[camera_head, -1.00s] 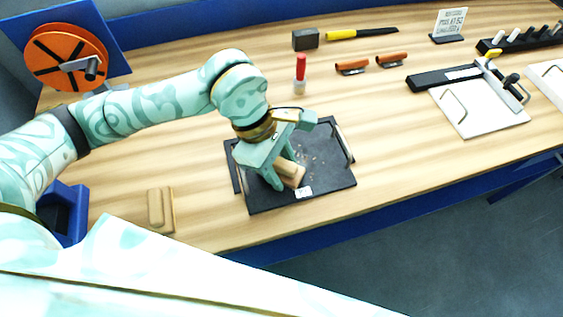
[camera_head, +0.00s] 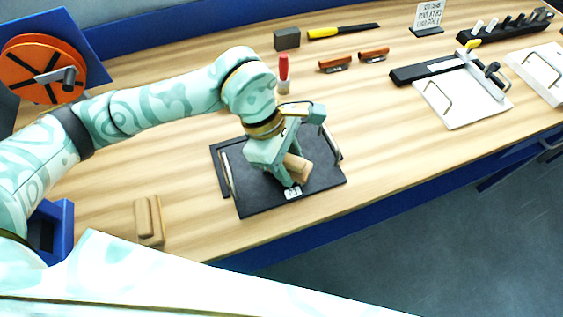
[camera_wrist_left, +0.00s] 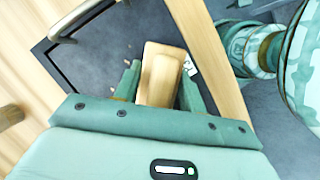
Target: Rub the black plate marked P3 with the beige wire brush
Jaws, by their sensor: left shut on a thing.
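The black plate (camera_head: 258,198) lies on the wooden bench, with silver handles at its left and right sides. A small white label (camera_head: 293,193) sits at its front edge; its print is too small to read surely. My left gripper (camera_head: 291,174) is shut on the beige brush (camera_head: 300,167) over the front right half of the plate. In the left wrist view the brush (camera_wrist_left: 160,72) sits between both fingers, with the plate (camera_wrist_left: 90,68) below and a few pale specks beside it. The bristles are hidden, so I cannot tell whether they touch. My right gripper is out of view.
Another beige block (camera_head: 149,220) lies left of the plate. A red-handled tool (camera_head: 284,74), a dark block (camera_head: 287,39) and orange-brown handles (camera_head: 335,64) stand behind. A white board with a handle (camera_head: 462,98) is at right. Bench in front of the plate is narrow.

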